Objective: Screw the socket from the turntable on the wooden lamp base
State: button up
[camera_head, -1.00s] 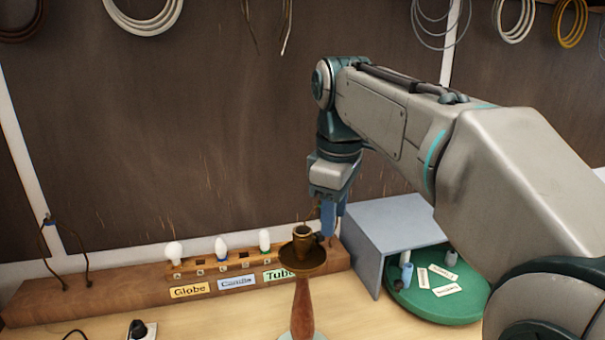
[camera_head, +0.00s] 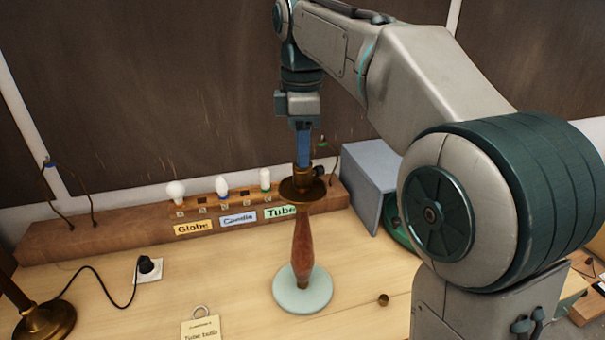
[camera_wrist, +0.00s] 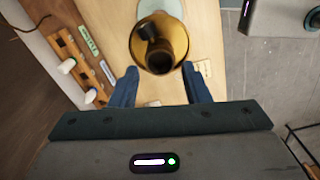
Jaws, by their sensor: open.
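The wooden lamp base (camera_head: 303,240), a turned red-brown column on a pale round foot, stands upright on the workbench. A brass dish (camera_head: 289,191) sits at its top, with the dark brass socket (camera_head: 304,185) standing in its middle. In the wrist view the socket (camera_wrist: 160,62) shows as a dark open cylinder with a small side knob. My gripper (camera_head: 303,163) points down just above the socket, with open blue fingers. In the wrist view my gripper (camera_wrist: 160,70) has one finger on each side of the socket, apart from it. The green turntable (camera_head: 397,232) is mostly hidden behind my arm.
A wooden rack (camera_head: 222,207) with several bulbs stands behind the lamp, by a grey box (camera_head: 365,180). A plug (camera_head: 148,266) with black cord, another brass lamp foot (camera_head: 45,322), a tag (camera_head: 201,328) and a small brass piece (camera_head: 383,299) lie around the bench.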

aim_at(302, 175)
notch_tip(302, 175, down, 7)
jog(key=shift+r, duration=0.1)
dwell(0.3)
jog(key=c, duration=0.7)
jog(key=m+p, duration=0.1)
jog(key=m, duration=0.3)
jog(key=shift+r, duration=0.1)
jog(key=m, duration=0.4)
jog(key=shift+p, duration=0.35)
